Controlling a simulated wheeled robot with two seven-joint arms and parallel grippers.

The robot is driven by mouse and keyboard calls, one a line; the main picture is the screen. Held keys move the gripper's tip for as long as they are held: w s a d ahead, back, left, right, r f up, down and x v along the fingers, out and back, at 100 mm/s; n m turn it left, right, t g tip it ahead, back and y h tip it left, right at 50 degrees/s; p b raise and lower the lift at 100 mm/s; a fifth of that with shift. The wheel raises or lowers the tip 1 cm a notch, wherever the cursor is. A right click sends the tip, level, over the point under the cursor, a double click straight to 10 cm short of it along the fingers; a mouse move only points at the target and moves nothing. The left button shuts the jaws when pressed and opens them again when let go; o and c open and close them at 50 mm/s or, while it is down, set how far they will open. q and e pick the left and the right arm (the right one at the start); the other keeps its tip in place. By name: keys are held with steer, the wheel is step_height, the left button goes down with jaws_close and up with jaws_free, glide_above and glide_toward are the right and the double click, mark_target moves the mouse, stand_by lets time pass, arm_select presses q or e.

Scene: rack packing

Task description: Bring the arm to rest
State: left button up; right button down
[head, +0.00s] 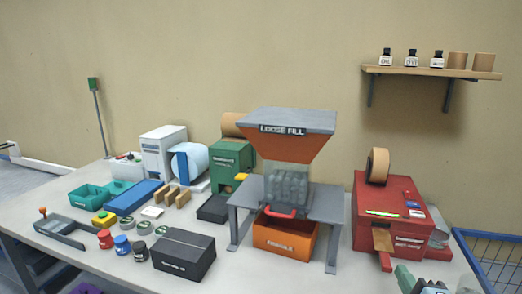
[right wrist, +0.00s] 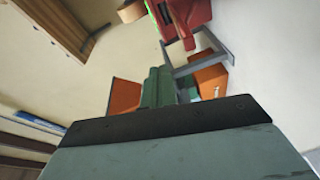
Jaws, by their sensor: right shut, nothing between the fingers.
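My right gripper (head: 428,286) is at the bottom right of the head view, by the table's front edge in front of the red machine (head: 392,215). In the right wrist view its green fingers (right wrist: 159,87) are together with nothing held between them. Most of both arms is out of view.
The table (head: 190,268) carries a hopper stand (head: 290,122) with an orange bin (head: 285,238), a black box (head: 183,255), jars, trays and machines. A blue wire basket (head: 498,262) stands at the right. A wall shelf (head: 430,72) holds bottles.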

steer(key=s+a+f+m+g+h, duration=0.1)
steer(key=s+a+f+m+g, duration=0.1)
steer(key=s+f+m+g, duration=0.8)
steer(key=s+a+f+m+g+y, duration=0.2)
steer(key=s+a+f, duration=0.1)
steer(key=s, duration=0.5)
steer(key=s+a+f+m+g+y, duration=0.1)
steer(key=s+a+f+g, duration=0.1)
steer(key=s+f, duration=0.35)
steer(key=s+f+g, duration=0.1)
steer(key=s+f, duration=0.2)
steer(key=f, duration=2)
steer(key=s+d+f+g, duration=0.1)
steer(key=s+d+f, duration=0.1)
steer(key=s+f, duration=1.2)
steer(key=shift+s+d+f+n+g, duration=0.3)
steer(key=shift+s+d+f, duration=0.1)
steer(key=shift+s, duration=0.85)
